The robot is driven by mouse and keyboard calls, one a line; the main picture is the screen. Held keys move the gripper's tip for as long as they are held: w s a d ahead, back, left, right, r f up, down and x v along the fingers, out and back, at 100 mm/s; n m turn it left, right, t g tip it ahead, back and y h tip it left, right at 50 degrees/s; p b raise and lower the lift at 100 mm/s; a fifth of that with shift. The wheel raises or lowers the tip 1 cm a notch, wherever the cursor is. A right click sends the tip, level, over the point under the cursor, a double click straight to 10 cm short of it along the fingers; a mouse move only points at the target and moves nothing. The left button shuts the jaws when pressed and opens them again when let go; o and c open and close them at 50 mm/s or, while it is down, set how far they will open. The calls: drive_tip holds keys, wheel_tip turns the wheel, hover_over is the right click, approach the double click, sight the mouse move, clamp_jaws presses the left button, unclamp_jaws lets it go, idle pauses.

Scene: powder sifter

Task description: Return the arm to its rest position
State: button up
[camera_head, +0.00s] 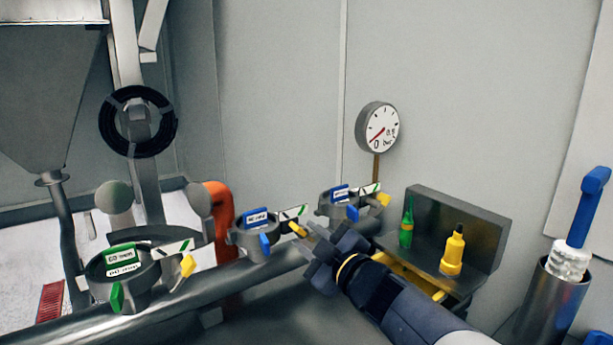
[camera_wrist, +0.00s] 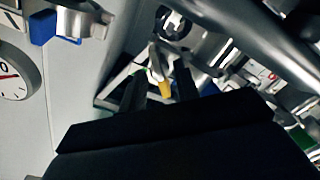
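My gripper (camera_head: 312,232) reaches in from the lower right in the head view, its tips close to the yellow tab (camera_head: 298,229) of the middle clamp ring (camera_head: 243,241). In the wrist view my gripper (camera_wrist: 161,88) has its two dark fingers apart, with a yellow tab (camera_wrist: 163,88) showing between them. The fingers do not look closed on the tab; I cannot tell whether either touches it. My arm runs from there to the bottom right.
Other clamp rings sit at left (camera_head: 118,284) and right (camera_head: 345,212). A grey tray (camera_head: 482,226) holds a green bottle (camera_head: 407,226) and yellow bottle (camera_head: 453,252) close beside my arm. A gauge (camera_head: 378,128) is on the wall. A metal cylinder (camera_head: 548,305) with a blue-handled brush (camera_head: 588,208) stands right.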

drive_tip(key=shift+x, duration=1)
drive_tip(key=shift+w+a+r+m+p, duration=0.15)
drive_tip(key=shift+w+m+p, duration=0.05)
drive_tip(key=shift+m+p, duration=0.2)
drive_tip(key=shift+s+r+m+p, duration=0.1)
drive_tip(key=shift+s+m+p, duration=0.05)
drive_tip(key=shift+m+p, duration=0.8)
drive_tip(key=m+p, duration=0.2)
drive_tip(key=m, duration=0.1)
drive_tip(key=shift+m, duration=0.35)
drive_tip(key=shift+f+m+p, duration=0.2)
drive_tip(key=shift+m+p, duration=0.75)
drive_tip(key=shift+m, duration=0.75)
